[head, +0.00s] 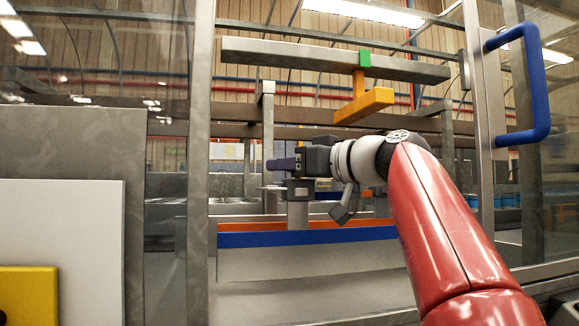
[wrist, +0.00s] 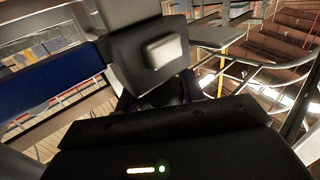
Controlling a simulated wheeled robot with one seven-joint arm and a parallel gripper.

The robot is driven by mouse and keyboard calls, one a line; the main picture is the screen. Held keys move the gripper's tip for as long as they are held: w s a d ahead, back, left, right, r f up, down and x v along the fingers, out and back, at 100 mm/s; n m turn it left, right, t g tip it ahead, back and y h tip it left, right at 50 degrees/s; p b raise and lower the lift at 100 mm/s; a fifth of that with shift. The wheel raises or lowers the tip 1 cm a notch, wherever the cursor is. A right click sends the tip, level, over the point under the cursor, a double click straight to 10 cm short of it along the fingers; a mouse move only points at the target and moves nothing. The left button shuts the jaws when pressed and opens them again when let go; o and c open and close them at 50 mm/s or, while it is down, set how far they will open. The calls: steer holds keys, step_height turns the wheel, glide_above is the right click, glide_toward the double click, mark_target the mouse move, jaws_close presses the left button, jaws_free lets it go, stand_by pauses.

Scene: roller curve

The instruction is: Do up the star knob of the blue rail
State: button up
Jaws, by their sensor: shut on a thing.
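The blue rail (head: 305,238) runs level across the machine's front opening, and its blue face also shows at the left in the wrist view (wrist: 50,85). A grey post with a block-shaped head (head: 298,188) stands at the rail, and a grey block with a pale raised pad (wrist: 160,52) fills the upper middle of the wrist view. My gripper (head: 285,164) is at the top of this post, pointing left. In the wrist view its dark fingers (wrist: 158,97) are closed just below the grey block. The star knob is hidden between them; its turn cannot be seen.
An orange rail (head: 300,225) lies just behind the blue one. Above my arm hang a grey beam (head: 310,55) and a yellow bracket (head: 363,105). A door with a blue handle (head: 540,90) stands at right; a metal upright (head: 200,180) stands at left.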

steer(key=shift+t, duration=0.3)
steer(key=shift+f+m+t+h+b, duration=0.1)
steer(key=shift+m+t+h+b, duration=0.85)
steer(key=shift+m+h, duration=0.2)
steer(key=m+t+h, duration=0.1)
steer(key=h, duration=0.1)
steer(key=m+t+h+b, duration=0.1)
steer(key=m+t+h, duration=0.1)
steer(key=shift+w+d, duration=0.2)
steer(key=m+h, duration=0.1)
steer(key=h, duration=0.1)
steer(key=m+t+h+b, duration=0.1)
steer(key=h, duration=0.1)
steer(key=m+h, duration=0.2)
steer(key=shift+w+d+t, duration=0.1)
steer(key=shift+d+t, duration=0.15)
steer(key=shift+d, duration=0.05)
steer(key=shift+d+r+m+h, duration=0.15)
steer(key=shift+m+h, duration=0.25)
steer(key=shift+h, duration=0.25)
steer(key=shift+d+r+m+h, duration=0.1)
steer(key=shift+m+h, duration=0.25)
steer(key=shift+h, duration=0.55)
steer(key=o, duration=1)
steer(key=shift+f, duration=0.1)
steer(key=shift+c, duration=0.2)
